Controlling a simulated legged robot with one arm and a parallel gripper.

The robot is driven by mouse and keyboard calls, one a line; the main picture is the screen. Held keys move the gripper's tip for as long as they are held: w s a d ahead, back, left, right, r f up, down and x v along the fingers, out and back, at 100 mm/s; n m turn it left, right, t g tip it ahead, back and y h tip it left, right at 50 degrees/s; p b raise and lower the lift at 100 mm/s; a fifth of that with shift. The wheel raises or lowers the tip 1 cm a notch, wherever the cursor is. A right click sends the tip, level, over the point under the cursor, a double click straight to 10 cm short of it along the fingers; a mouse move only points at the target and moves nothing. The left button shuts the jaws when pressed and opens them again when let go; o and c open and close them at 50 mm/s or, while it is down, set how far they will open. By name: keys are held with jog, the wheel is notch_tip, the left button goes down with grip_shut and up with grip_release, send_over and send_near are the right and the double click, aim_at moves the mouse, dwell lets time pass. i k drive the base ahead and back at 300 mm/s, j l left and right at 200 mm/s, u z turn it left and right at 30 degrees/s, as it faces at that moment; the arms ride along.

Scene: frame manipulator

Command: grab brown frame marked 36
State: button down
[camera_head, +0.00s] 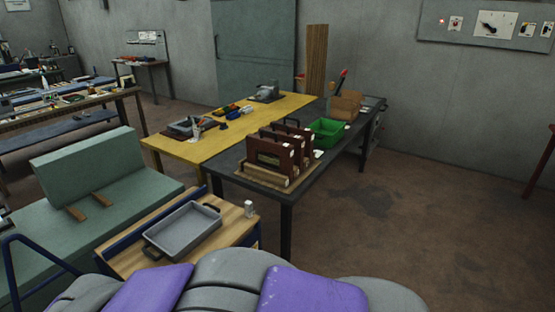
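Several brown frames (272,152) stand upright in a light wooden rack (258,178) at the near end of the dark table. They have dark handles on top and small white tags at their right edges. Any numbers on the tags are too small to read, so I cannot tell which frame is marked 36. The front frame partly hides the ones behind it. My gripper is not in view. My own grey and purple body shows at the bottom.
The dark table (232,163) also holds a green bin (327,132) and a cardboard box (345,105). A yellow table (182,148) adjoins it on the left. A grey tray (183,232) sits on a wooden-topped cart nearer me, beside a green padded bench (108,165). The floor on the right is clear.

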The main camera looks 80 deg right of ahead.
aim_at(275, 155)
jog(key=z, duration=2.55)
jog(key=i+l+u, duration=0.1)
jog(key=i+l, duration=0.25)
jog(key=i+l+u, duration=0.15)
jog(key=i+l, duration=0.2)
jog(key=i+l+u, duration=0.1)
jog(key=i+l, duration=0.25)
jog(key=i+l+u, duration=0.15)
jog(key=i+l, duration=0.15)
jog(key=l, duration=0.25)
jog(key=i+l+u, duration=0.1)
jog(key=i+l, duration=0.15)
jog(key=l, duration=0.2)
